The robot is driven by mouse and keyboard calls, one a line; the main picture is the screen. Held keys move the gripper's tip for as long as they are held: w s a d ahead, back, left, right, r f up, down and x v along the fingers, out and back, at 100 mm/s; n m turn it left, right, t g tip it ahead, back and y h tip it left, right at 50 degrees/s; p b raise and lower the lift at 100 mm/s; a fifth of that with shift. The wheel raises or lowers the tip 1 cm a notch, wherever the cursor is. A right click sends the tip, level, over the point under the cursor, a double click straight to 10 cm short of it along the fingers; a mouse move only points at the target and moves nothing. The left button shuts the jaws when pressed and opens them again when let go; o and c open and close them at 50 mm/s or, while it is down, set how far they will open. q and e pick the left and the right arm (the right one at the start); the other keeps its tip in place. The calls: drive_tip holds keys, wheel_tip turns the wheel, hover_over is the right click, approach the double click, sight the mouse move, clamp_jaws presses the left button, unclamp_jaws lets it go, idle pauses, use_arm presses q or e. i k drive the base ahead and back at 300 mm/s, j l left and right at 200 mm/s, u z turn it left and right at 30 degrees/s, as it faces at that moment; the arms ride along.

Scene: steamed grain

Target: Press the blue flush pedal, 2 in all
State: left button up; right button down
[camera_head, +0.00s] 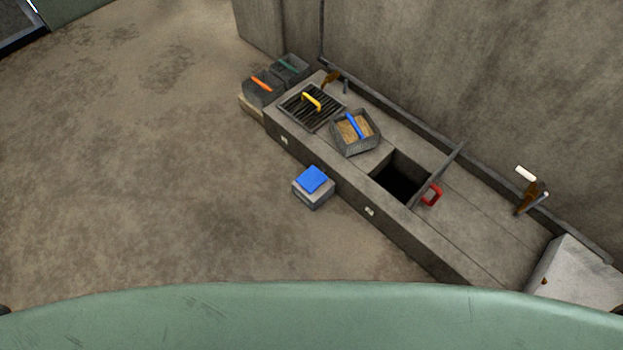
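The blue flush pedal (312,179) sits on top of a small grey block (313,197) on the floor, close to the front side of a long low concrete bench. Nothing touches the pedal in this view. Neither of my grippers can be made out; only small dark bits show at the lower left and right edges.
The bench (435,250) holds a grate (296,108) with a yellow handle, a blue-handled basket of grain (355,146), and a dark open pit (400,180) beside a red handle (432,195). Two bins stand at its far end. Floor (150,180) to the left is clear.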

sight(312, 179)
drive_tip(key=i+j+z, duration=0.35)
drive_tip(key=i+j, duration=0.85)
drive_tip(key=i, duration=0.05)
